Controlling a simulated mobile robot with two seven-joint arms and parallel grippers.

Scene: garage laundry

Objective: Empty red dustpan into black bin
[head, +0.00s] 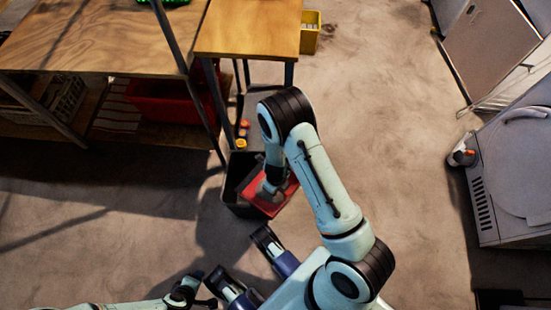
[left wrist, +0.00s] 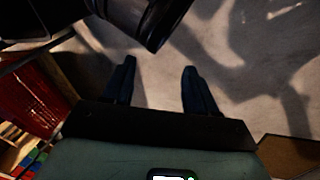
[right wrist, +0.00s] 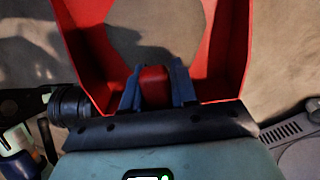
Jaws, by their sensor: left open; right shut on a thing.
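The black bin (head: 231,184) stands on the floor below the small table's front edge. The red dustpan (head: 282,201) is tilted over the bin's right front part and hides some of its opening. My right gripper (head: 268,188) reaches down and is shut on the dustpan's handle (right wrist: 155,88). In the right wrist view the dustpan's red walls (right wrist: 232,45) extend away from the fingers, and no debris shows between them. I cannot tell whether debris lies in the bin. My left gripper (left wrist: 158,66) is open and empty, low at the head view's bottom edge.
A wooden workbench (head: 100,38) and a small wooden table (head: 250,28) stand behind the bin. Small coloured items (head: 241,143) lie just behind the bin. A red crate (head: 170,105) is under the bench. A white appliance (head: 515,170) stands right.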

